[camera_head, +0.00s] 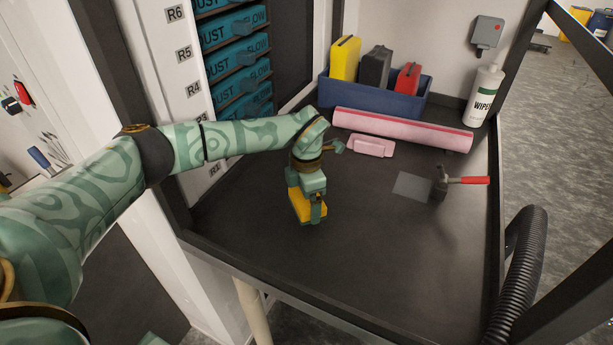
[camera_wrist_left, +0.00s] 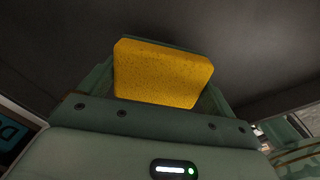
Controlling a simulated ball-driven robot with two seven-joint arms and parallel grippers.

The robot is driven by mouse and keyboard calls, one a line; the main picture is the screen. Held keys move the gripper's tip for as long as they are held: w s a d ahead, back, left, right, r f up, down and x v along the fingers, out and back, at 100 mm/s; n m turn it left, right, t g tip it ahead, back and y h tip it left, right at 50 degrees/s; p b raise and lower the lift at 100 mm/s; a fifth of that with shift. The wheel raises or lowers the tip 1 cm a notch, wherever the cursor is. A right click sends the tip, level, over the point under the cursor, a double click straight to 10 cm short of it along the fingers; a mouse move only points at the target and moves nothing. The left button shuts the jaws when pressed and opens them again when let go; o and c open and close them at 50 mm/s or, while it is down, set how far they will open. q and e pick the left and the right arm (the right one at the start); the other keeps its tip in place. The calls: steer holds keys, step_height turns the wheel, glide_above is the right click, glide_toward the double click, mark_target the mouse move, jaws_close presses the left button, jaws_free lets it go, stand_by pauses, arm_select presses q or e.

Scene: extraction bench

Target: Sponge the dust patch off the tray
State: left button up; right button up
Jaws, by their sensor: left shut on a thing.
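My left gripper (camera_head: 310,208) is shut on a yellow sponge (camera_head: 301,204), over the left-middle part of the dark tray (camera_head: 365,255). The sponge (camera_wrist_left: 162,73) also shows between the fingers in the left wrist view. I cannot tell whether the sponge touches the tray surface. The dust patch (camera_head: 411,186) is a flat grey square on the tray, to the right of the gripper and apart from it. My right gripper is not in view.
The tray's front is clear.

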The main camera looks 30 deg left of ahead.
arm_select(q)
step_height(320, 180, up, 2)
steer(key=shift+a+p, duration=0.1)
steer(key=shift+p, duration=0.5)
steer(key=shift+w+r+p, duration=0.1)
steer(key=shift+r+p, duration=0.6)
steer(key=shift+r, duration=0.05)
steer(key=shift+r+p, duration=0.45)
steer(key=shift+r, duration=0.1)
